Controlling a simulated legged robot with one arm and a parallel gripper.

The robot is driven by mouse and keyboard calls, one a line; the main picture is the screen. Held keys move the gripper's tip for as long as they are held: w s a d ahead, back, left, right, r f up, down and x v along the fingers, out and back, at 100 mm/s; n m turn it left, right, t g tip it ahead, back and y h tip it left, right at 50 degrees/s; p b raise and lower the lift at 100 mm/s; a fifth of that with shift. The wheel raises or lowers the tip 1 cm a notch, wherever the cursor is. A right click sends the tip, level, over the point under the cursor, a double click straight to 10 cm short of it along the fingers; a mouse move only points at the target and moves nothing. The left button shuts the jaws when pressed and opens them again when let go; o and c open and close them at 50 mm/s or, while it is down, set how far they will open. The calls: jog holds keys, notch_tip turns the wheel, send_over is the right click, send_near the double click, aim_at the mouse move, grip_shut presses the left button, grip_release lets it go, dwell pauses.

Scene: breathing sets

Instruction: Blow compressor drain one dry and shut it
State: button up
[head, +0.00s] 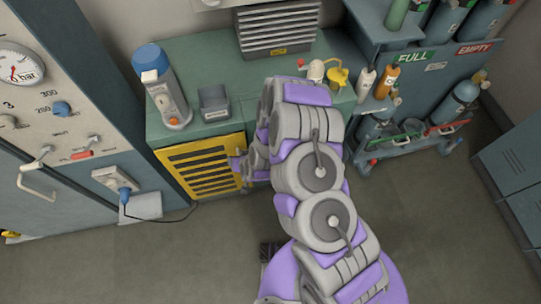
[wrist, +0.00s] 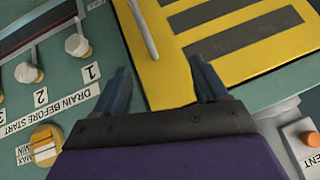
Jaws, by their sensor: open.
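In the wrist view, the drain one knob (wrist: 78,45) is a pale faceted knob above the label "1" on the green panel, which reads "DRAIN BEFORE START". A similar drain two knob (wrist: 28,72) sits above the label "2". My gripper (wrist: 163,78) is open, with nothing visible between its fingers, in front of the yellow grille. The drain one knob lies left of the left finger, apart from it. In the head view, my arm hides the drains on the green compressor cabinet (head: 205,50). Whether drain one is open or shut cannot be told.
The yellow slotted grille (head: 205,167) has a pale bar (wrist: 145,28) in front of it. A bottle trolley (head: 405,140) stands right; a gauge panel (head: 60,115) stands left.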

jog(key=s+d+f+n+t+h+p, duration=0.1)
jog(key=s+d+f+t, duration=0.2)
jog(key=d+f, duration=0.3)
jog(key=s+d+f+n+t+p, duration=0.1)
jog(key=s+d+f+t, duration=0.25)
jog(key=d, duration=0.55)
jog(key=b+x, duration=0.7)
jog(key=x, duration=1.1)
jog(key=shift+w+d, duration=0.1)
jog(key=shift+w, duration=0.05)
jog(key=c, duration=1.1)
